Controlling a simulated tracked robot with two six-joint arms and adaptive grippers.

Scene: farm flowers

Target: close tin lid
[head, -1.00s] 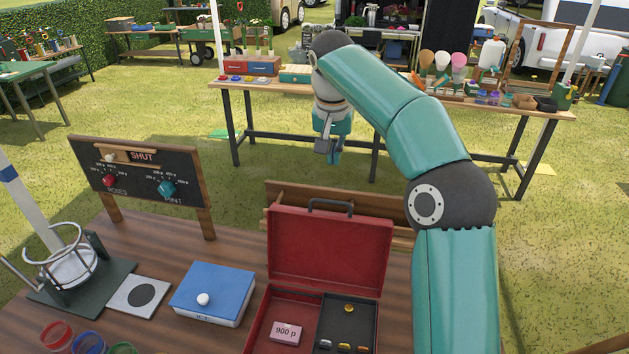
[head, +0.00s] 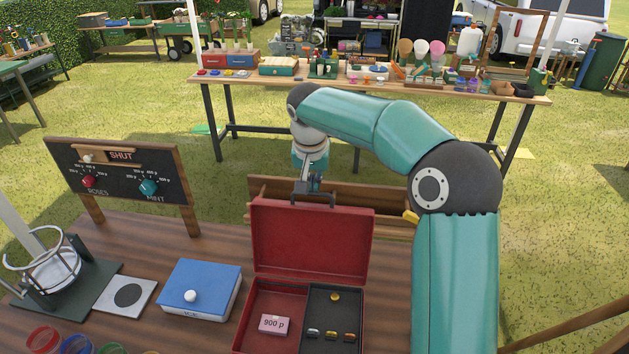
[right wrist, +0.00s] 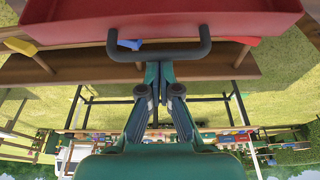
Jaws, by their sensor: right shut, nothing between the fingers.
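The red tin (head: 243,318) stands open on the wooden table. Its lid (head: 312,240) is raised upright at the back, with a dark handle (head: 313,196) on its top edge. My right gripper (head: 307,188) is behind the lid, close to the handle. In the right wrist view the gripper (right wrist: 159,66) is shut and empty, its tips close to the handle (right wrist: 159,50) of the red lid (right wrist: 160,17). I cannot tell whether the tips touch it. The tin holds a pink 900 p card (head: 274,325) and a dark tray (head: 333,304) with several small coin-like pieces. My left gripper is not in view.
A blue box (head: 201,286) with a white knob lies left of the tin. A black sign board (head: 118,171) reading SHUT stands at the back left. A wooden trough (head: 385,219) is behind the tin. My right arm passes along the tin's right side.

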